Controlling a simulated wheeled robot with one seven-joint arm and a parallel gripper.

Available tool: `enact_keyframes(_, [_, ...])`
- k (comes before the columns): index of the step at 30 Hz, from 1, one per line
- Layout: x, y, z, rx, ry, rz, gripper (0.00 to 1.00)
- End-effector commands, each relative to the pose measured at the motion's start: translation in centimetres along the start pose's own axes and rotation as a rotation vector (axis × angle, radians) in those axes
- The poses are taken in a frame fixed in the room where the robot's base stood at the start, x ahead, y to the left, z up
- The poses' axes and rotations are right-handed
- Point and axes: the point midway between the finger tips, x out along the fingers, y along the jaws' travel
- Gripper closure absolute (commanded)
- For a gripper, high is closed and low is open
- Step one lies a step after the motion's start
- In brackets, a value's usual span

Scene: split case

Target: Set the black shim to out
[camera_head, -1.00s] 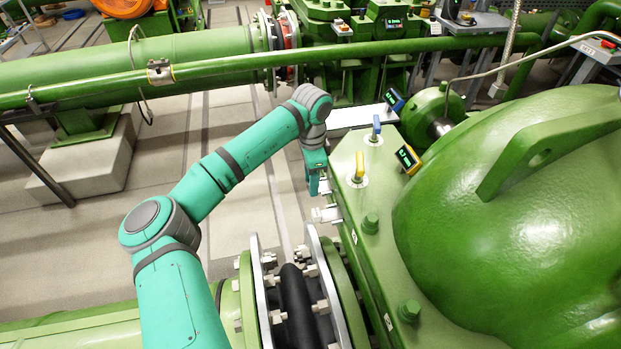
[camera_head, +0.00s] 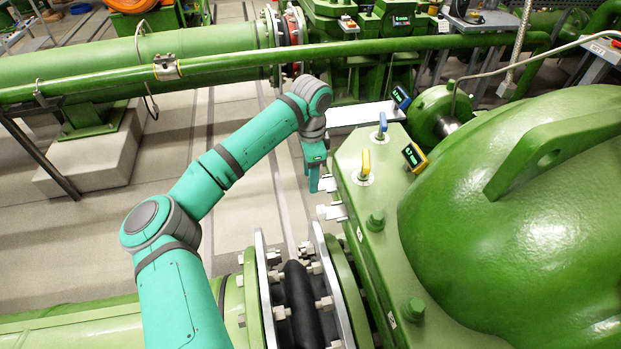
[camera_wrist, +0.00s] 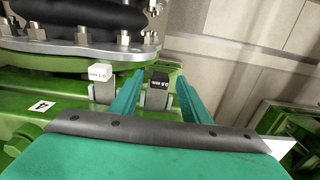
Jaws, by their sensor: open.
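The black shim (camera_wrist: 159,80) shows in the wrist view as a pale metal tab with a black, labelled top. It stands between the two teal fingers of my gripper (camera_wrist: 160,92), which are open, with one finger on each side. I cannot tell whether either finger touches it. In the head view my gripper (camera_head: 315,178) hangs at the left side of the green machine casing, and the black top of the shim is hidden there. A similar shim with a white top (camera_wrist: 103,70) stands to the left in the wrist view.
A bolted flange (camera_wrist: 80,48) with a black sleeve (camera_head: 301,300) lies close to the shims. The green casing (camera_head: 385,245) carries yellow (camera_head: 366,163) and blue (camera_head: 382,124) handles. Open floor (camera_head: 255,205) lies left of my gripper.

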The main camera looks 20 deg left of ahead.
Motion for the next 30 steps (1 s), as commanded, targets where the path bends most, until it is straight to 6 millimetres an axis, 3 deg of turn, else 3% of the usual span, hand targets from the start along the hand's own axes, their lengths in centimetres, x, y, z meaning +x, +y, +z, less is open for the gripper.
enact_keyframes(9, [-6.0, -0.1, 0.0, -0.001, 0.001, -0.003, 0.58])
enact_keyframes(15, [-8.5, -0.1, 0.1, -0.002, 0.000, -0.001, 0.58])
enact_keyframes(30, [-9.2, 0.0, 0.1, -0.002, -0.001, -0.001, 0.58])
